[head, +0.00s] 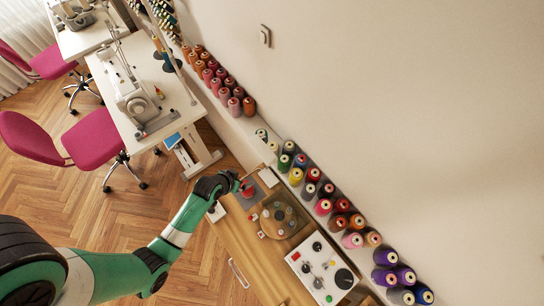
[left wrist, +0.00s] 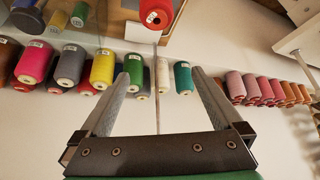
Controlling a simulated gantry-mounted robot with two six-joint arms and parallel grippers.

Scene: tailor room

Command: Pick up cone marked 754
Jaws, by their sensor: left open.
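In the head view a red item (head: 248,191) is close by the gripper. Several labelled cones stand in a row behind, among them a yellow one (left wrist: 103,68) and a green one (left wrist: 183,78). The label numbers are too small to read, so I cannot tell which is 754. My right gripper is out of view.
The wooden desk (head: 222,232) holds a round tray of small items (head: 280,216) and a white control panel (head: 320,271). A wall shelf of thread cones runs behind it. A sewing machine (head: 133,98) stands on the white table to the upper left.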

